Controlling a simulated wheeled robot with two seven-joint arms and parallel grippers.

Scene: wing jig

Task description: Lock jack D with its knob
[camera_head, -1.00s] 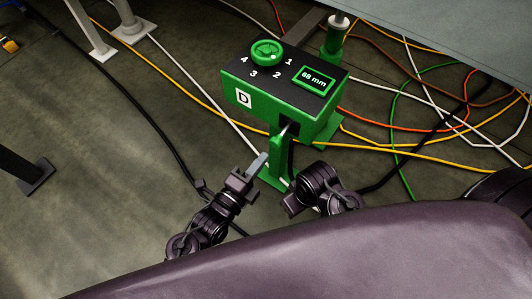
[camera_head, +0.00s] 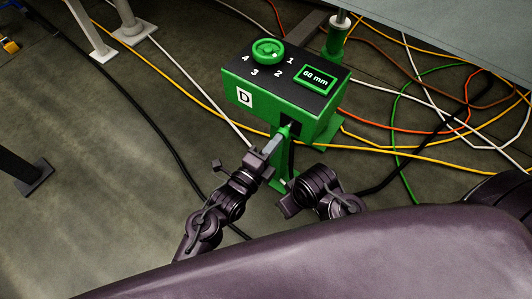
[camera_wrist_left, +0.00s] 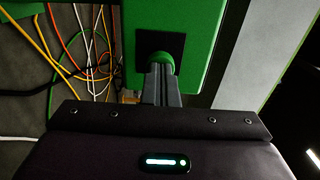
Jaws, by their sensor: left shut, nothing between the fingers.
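Jack D (camera_head: 285,85) is a green box with a black top, a white "D" label and a display (camera_head: 317,76) reading 68 mm. A round green dial (camera_head: 267,52) sits on top among the numbers 1 to 4. In the left wrist view, a small round green knob (camera_wrist_left: 163,61) stands before a black square on the jack's green face (camera_wrist_left: 190,20). My left gripper (camera_head: 280,140) is shut and empty, its fingertips at the knob; they also show in the wrist view (camera_wrist_left: 161,78). I cannot tell if they touch. My right arm is folded at lower centre; its gripper (camera_head: 288,208) is unclear.
Orange, yellow, white, green and black cables (camera_head: 420,150) lie on the floor to the right of and behind the jack. A grey panel (camera_head: 460,30) overhangs at upper right. The floor at left (camera_head: 100,190) is mostly clear, with a dark post foot (camera_head: 35,178).

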